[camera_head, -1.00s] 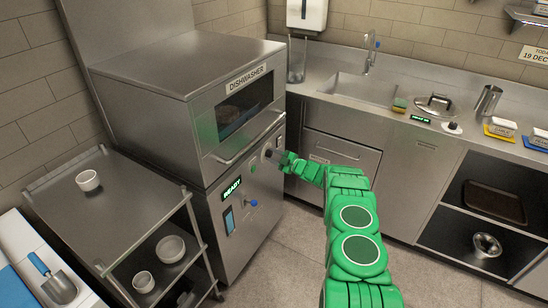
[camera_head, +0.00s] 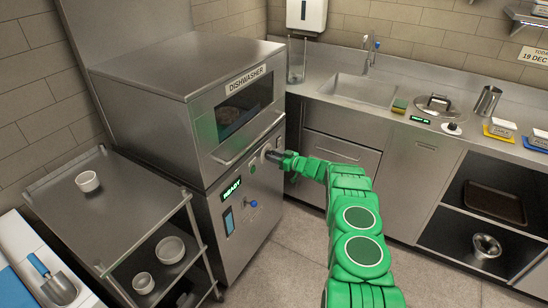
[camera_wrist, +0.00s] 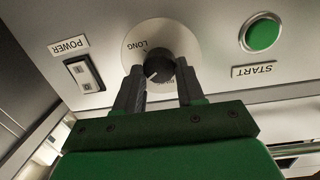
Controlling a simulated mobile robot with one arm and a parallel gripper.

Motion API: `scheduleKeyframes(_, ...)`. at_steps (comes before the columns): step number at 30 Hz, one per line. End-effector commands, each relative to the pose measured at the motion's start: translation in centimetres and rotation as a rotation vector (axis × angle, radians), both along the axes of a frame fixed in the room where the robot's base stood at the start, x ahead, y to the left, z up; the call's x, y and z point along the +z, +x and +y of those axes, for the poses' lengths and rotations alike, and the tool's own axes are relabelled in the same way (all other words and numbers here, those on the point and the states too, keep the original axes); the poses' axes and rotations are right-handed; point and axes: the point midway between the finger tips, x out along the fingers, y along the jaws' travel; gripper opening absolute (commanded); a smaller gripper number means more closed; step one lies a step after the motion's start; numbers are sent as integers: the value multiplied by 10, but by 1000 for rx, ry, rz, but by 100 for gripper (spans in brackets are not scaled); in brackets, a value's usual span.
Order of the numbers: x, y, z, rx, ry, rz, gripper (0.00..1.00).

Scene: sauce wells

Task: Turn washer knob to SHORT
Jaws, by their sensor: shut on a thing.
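The dishwasher (camera_head: 235,110) stands at the left, with a lit READY display (camera_head: 231,189) on its front. Its black knob (camera_wrist: 160,69) shows in the wrist view, set on a pale round dial (camera_wrist: 143,44). The word LONG can be read on the dial; the other lettering is partly hidden by the knob and fingers. A white mark on the knob points to the lower left in the wrist view. My gripper (camera_wrist: 158,85) is shut on the knob, one finger on either side. In the head view my gripper (camera_head: 275,157) reaches the front panel.
A green START button (camera_wrist: 262,34) lies right of the knob in the wrist view, and a POWER switch (camera_wrist: 84,75) lies left. A steel cart (camera_head: 95,205) with bowls stands left of the dishwasher. The floor (camera_head: 285,255) in front is clear.

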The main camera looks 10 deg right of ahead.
Motion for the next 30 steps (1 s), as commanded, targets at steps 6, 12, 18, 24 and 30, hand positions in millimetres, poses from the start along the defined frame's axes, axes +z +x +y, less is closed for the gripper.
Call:
scheduleKeyframes(6, 0, 1, 0, -2, 85, 84, 8)
scheduleKeyframes(12, 0, 1, 0, -1, 127, 128, 8)
scheduleKeyframes(18, 0, 1, 0, -1, 142, 143, 8)
scheduleKeyframes(24, 0, 1, -1, -1, 143, 144, 8)
scheduleKeyframes(30, 0, 1, -1, -1, 142, 143, 48)
